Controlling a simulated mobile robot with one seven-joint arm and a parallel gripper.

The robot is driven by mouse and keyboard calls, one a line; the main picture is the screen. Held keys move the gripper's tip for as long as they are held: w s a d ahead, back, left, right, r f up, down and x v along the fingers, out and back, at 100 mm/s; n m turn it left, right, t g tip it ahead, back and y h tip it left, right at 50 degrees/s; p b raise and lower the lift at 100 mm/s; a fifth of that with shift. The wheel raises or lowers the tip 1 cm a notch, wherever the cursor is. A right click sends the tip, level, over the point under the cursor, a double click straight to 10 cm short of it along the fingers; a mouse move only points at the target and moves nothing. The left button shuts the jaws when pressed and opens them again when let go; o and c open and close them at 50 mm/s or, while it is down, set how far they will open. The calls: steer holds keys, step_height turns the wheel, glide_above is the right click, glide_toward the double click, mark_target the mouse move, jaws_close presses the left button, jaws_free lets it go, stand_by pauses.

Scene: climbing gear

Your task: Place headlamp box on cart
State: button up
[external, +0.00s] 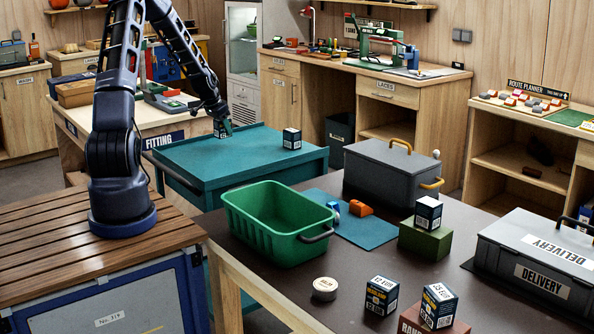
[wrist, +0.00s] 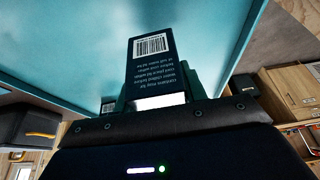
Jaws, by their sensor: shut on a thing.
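My gripper (external: 225,122) is shut on a small dark box (external: 220,131) with a white label, over the far left part of the teal cart (external: 225,165). In the wrist view the box (wrist: 152,62) shows a barcode and small print between the fingers. I cannot read a product name, so I cannot confirm from print that it is the headlamp box. Its base is near the cart top; I cannot tell whether it touches. A second, similar dark and white box (external: 291,138) stands on the cart at the right.
The cart top between the two boxes is clear. The wooden fitting bench (external: 185,128) is close behind the cart. In front, a dark table holds a green crate (external: 265,225), a grey case (external: 385,175), a delivery case (external: 540,260) and more small boxes (external: 382,296).

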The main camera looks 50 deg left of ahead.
mark_target(224, 136)
steer(key=shift+f, duration=1.9)
steer(key=shift+f, duration=0.15)
steer(key=o, duration=1)
steer(key=v, duration=1.2)
steer(key=shift+r, duration=0.25)
